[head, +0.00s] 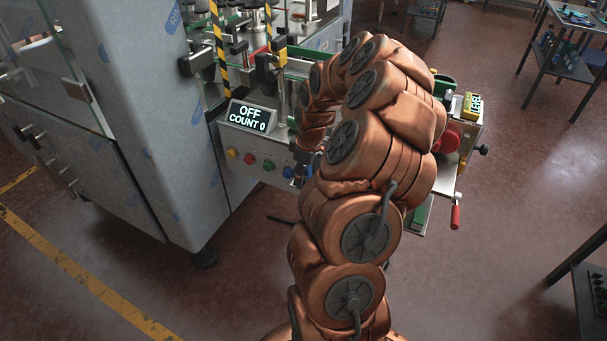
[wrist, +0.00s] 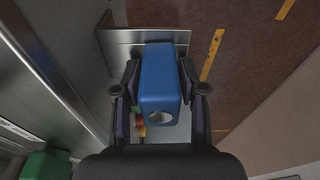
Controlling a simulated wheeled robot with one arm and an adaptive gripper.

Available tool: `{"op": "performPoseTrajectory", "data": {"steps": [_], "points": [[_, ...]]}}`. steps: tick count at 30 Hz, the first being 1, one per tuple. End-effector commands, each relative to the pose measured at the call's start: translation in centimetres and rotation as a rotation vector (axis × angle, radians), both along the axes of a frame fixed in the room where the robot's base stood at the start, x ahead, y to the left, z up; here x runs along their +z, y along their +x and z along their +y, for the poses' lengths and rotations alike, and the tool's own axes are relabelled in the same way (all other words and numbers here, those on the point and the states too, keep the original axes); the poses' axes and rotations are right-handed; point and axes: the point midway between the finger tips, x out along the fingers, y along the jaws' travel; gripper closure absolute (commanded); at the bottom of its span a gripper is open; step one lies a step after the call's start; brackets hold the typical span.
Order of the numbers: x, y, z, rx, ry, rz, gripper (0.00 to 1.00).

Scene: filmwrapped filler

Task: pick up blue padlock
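The blue padlock (wrist: 160,80) is a box-like blue body with a pale round spot on its near end. In the wrist view it sits between the two dark fingers of my gripper (wrist: 160,72). One finger is close along each side of it; whether they press on it cannot be told. In the head view my arm mostly hides the gripper, and a small blue part (head: 309,171) shows beside the arm at the control panel (head: 250,155). I cannot tell whether that is the padlock.
The panel carries several coloured buttons and a display (head: 249,117) reading "OFF COUNT 0". A large grey cabinet (head: 150,120) stands close on the left. A red-handled lever (head: 455,216) sticks out at the machine's right end.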

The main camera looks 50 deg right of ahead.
Motion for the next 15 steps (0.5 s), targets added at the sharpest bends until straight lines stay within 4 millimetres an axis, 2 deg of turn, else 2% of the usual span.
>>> {"op": "performPoseTrajectory", "data": {"steps": [1, 10, 15], "points": [[0.00, 0.00, 0.00, 0.000, 0.000, 0.000, 0.67], [0.01, 0.01, 0.00, 0.000, 0.000, 0.000, 0.98], [0.03, 0.01, 0.01, 0.000, 0.000, 0.000, 1.00]]}}
